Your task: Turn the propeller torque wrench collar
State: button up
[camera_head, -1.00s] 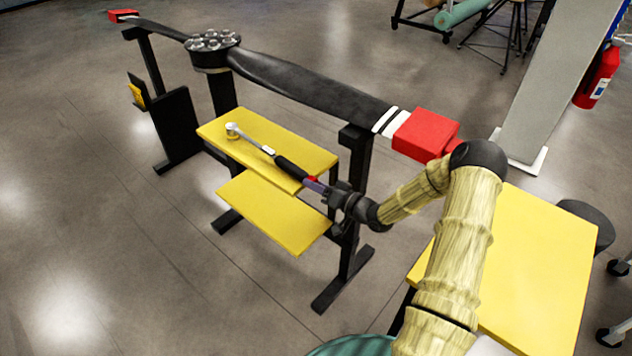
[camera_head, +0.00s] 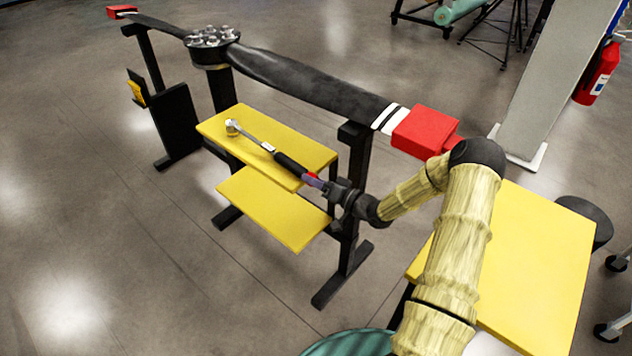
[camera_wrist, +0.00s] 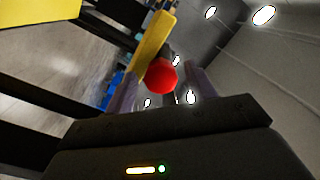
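The torque wrench (camera_head: 248,138) has a silver shaft, a black grip and a red end collar (camera_head: 311,177). Its round head rests on the upper yellow shelf (camera_head: 222,127), and its handle reaches past the shelf's edge towards my gripper (camera_head: 315,183). In the wrist view the collar is a round red face (camera_wrist: 161,76) between the two purple fingers of my gripper (camera_wrist: 161,92). A gap shows on each side of the collar, so the fingers are open around or just short of it. The black propeller (camera_head: 300,85) lies across its stand above.
A lower yellow shelf (camera_head: 270,208) sits below the wrench. A black stand post (camera_head: 355,215) rises close to my gripper. The red block (camera_head: 424,130) on the propeller tip is above my arm. A yellow table (camera_head: 540,260) stands at right. Floor is clear at left.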

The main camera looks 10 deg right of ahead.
jog(key=v, duration=1.7)
jog(key=shift+s, duration=0.2)
jog(key=shift+w+d, duration=0.1)
jog(key=shift+d, duration=0.05)
jog(key=w+a+n+g+h, duration=0.2)
jog(key=w+a+g+h, duration=0.15)
jog(key=h, duration=0.35)
jog(key=s+a+r+g+h, duration=0.2)
jog(key=s+a+r+g, duration=0.15)
jog(key=s, duration=0.25)
jog(key=s+a+r+m+g+h, duration=0.1)
jog(key=s+a+r+g, duration=0.2)
jog(key=s, duration=0.4)
jog(key=s+a+r+g+h, duration=0.1)
jog(key=s+a+r+h, duration=0.1)
jog(key=s+a+r, duration=0.3)
notch_tip(320, 180, up, 15)
jog(key=d+p, duration=0.2)
jog(key=p, duration=1.4)
jog(key=shift+s+d+r, duration=0.2)
jog(key=shift+s, duration=0.15)
